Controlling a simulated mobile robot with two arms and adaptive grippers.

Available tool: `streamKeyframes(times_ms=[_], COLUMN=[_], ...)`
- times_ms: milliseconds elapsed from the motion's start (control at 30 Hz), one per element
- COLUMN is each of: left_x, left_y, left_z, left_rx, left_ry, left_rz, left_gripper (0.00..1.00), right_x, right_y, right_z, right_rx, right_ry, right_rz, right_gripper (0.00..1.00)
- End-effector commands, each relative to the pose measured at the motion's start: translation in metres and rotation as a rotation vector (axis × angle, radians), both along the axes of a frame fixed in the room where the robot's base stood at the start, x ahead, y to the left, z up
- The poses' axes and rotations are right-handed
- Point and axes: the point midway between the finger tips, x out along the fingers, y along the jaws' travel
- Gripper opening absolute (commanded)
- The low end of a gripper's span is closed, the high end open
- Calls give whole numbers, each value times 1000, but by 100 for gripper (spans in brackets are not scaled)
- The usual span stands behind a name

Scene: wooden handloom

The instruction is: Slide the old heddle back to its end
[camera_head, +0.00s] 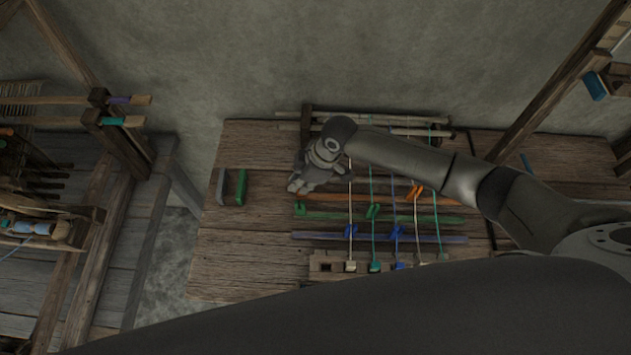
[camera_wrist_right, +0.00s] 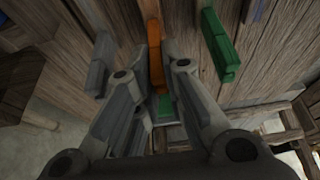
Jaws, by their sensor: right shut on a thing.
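An orange-brown heddle bar (camera_head: 385,197) lies along the bench top, the rearmost of several parallel coloured bars. My right gripper (camera_head: 300,187) is at its left end. In the right wrist view the orange bar (camera_wrist_right: 155,55) runs between the fingers, and my right gripper (camera_wrist_right: 158,82) is shut on it. The gripper hides the bar's end in the head view. A green bar (camera_head: 375,217) and a purple-blue bar (camera_head: 380,238) lie in front of it. The green bar (camera_wrist_right: 220,45) also shows right of the fingers in the right wrist view. My left gripper is not in view.
Several coloured cords (camera_head: 371,190) cross the bars to a notched wooden strip (camera_head: 325,265). A green block (camera_head: 240,187) and a dark block (camera_head: 221,187) stand left of the gripper. The wooden bench (camera_head: 245,245) is bare at front left. Pale rods (camera_head: 385,120) lie behind.

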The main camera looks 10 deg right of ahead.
Motion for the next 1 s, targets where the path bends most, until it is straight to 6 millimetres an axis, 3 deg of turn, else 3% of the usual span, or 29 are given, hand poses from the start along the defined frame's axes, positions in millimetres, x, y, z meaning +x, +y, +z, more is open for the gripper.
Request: streamKeyframes(times_ms=[300, 333, 500, 833, 1000], left_x=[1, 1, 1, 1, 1], left_y=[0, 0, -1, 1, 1], left_z=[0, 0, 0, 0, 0], left_rx=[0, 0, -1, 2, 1], left_ry=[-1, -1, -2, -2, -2], left_rz=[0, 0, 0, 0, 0], left_gripper=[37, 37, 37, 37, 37], right_x=[1, 1, 1, 1, 0], right_y=[6, 6, 5, 3, -4], right_z=[1, 1, 1, 2, 20], right_rx=[9, 9, 7, 4, 4], right_ry=[-4, -4, -3, -4, -7], right_rz=[1, 1, 1, 0, 0], right_gripper=[0, 13, 32, 32, 32])
